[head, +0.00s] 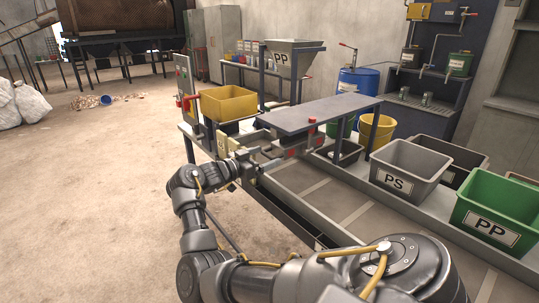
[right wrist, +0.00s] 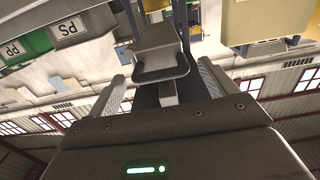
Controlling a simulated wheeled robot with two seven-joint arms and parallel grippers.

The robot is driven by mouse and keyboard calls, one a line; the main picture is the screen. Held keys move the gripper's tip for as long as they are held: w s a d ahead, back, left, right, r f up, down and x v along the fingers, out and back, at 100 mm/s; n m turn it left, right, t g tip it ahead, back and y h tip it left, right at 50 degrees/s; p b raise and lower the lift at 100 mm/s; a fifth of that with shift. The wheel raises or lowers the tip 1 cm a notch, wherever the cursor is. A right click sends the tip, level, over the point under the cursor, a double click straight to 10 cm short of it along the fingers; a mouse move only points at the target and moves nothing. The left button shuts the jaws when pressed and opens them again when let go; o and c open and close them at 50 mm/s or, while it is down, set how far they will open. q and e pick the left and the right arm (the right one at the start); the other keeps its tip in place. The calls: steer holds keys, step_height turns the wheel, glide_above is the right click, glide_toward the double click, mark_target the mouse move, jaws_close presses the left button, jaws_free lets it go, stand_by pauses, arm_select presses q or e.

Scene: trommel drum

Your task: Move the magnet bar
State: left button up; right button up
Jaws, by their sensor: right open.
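My right gripper (head: 254,160) reaches the left end of the sorting line in the head view. In the right wrist view, its two fingers (right wrist: 160,88) stand apart. A dark grey block with a short post (right wrist: 162,66) shows in the space between and beyond the fingers; I cannot tell whether they touch it. I take this to be part of the magnet bar, but its outline is unclear in the head view. A grey and red unit (head: 298,150) sits under the grey cover plate (head: 320,113), just right of the gripper. My left gripper is out of view.
A conveyor (head: 330,200) runs below my right arm. A grey PS bin (head: 408,168), a green PP bin (head: 494,212) and a yellow bucket (head: 377,132) line its far side. A yellow bin (head: 228,103) stands behind the gripper. The floor at left is open.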

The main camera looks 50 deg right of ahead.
steer(key=b+v, duration=0.1)
steer(key=v, duration=0.6)
steer(key=shift+a, duration=0.35)
steer(key=shift+w, duration=0.1)
